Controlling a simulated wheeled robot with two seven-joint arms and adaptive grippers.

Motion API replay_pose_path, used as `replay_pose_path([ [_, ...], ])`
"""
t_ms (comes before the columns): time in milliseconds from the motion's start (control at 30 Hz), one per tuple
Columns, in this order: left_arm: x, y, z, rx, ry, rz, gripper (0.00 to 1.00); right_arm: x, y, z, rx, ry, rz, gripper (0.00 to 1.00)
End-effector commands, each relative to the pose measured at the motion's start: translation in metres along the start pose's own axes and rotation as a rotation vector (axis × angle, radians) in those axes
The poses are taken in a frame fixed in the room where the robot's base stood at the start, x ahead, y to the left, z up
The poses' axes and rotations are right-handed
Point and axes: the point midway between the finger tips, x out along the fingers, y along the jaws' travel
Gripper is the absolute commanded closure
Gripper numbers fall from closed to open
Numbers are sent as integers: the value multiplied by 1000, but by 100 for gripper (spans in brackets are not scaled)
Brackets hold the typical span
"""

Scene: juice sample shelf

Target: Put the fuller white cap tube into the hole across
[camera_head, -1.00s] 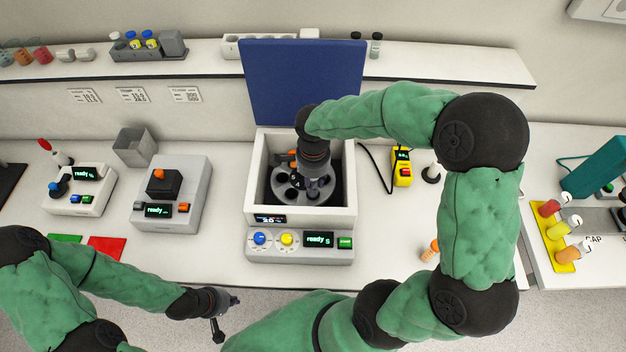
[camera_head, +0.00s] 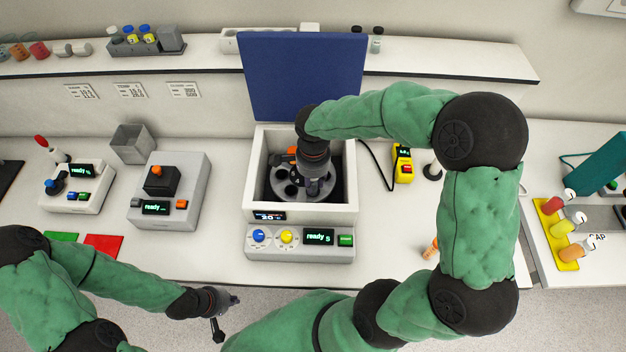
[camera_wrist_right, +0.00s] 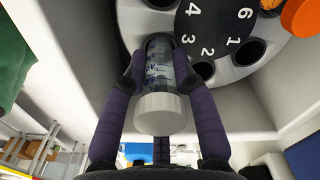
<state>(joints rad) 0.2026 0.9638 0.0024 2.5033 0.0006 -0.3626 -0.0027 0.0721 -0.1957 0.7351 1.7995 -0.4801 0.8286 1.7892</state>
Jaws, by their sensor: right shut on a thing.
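The white cap tube (camera_wrist_right: 158,70) is clear with printed markings; its white cap (camera_wrist_right: 160,114) faces my right wrist camera. My right gripper (camera_wrist_right: 160,80) is shut on it, one finger on each side. In the head view my right gripper (camera_head: 316,187) reaches down into the open centrifuge (camera_head: 348,205) and hides the tube. The tube's far end is at the numbered black rotor (camera_wrist_right: 218,28); I cannot tell how deep it sits in a hole. Several dark holes show beside it. My left gripper (camera_head: 226,318) is open and empty, low in front of the bench.
The blue lid (camera_head: 300,75) stands open behind the centrifuge. An orange part (camera_wrist_right: 302,16) sits on the rotor. The chamber walls are close around my right gripper. A grey device (camera_head: 185,205) stands left, a yellow meter (camera_head: 403,170) right.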

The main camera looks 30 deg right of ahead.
Motion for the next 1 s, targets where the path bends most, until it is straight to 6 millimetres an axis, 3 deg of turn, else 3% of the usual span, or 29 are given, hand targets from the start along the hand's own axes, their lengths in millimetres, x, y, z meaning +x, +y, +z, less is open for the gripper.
replay_pose_path([
  [1000,12,-4,0,0,0,0,100,14,0,0,0,0,0,100],
])
